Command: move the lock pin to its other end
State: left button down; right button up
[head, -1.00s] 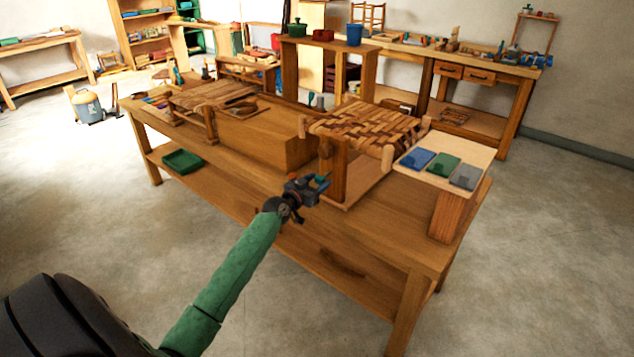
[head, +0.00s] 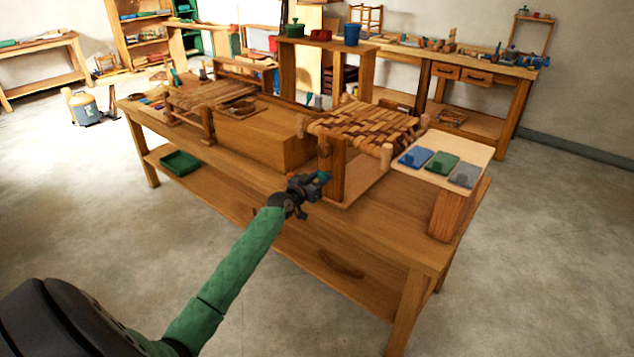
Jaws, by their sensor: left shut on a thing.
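The woven bark seat (head: 365,124) is held up on a wooden post (head: 336,168) on the bench. My left gripper (head: 320,182) is at the near left side of this post, low down, close to the wooden base. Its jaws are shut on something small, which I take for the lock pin. The pin is hidden by the fingers and too small to make out. My right gripper is not in view.
The workbench (head: 400,229) carries a raised board (head: 440,142) with blue, green and grey pads at its right end. A long wooden block (head: 262,138) and another woven seat (head: 200,95) stand to the left. A green tray (head: 180,163) lies on the lower shelf.

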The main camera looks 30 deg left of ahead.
pick_arm(q)
jog(key=shift+w+r, duration=0.1)
jog(key=shift+r, duration=0.1)
jog(key=c, duration=1.3)
grip_release()
jog(key=shift+o, duration=1.3)
jog(key=shift+w+f, duration=0.2)
jog(key=shift+s, duration=0.1)
jog(key=s+b, duration=0.1)
jog(key=s, duration=0.6)
jog(key=shift+s+a+b, duration=0.25)
jog(key=shift+s+b, duration=0.05)
jog(key=shift+b, duration=0.05)
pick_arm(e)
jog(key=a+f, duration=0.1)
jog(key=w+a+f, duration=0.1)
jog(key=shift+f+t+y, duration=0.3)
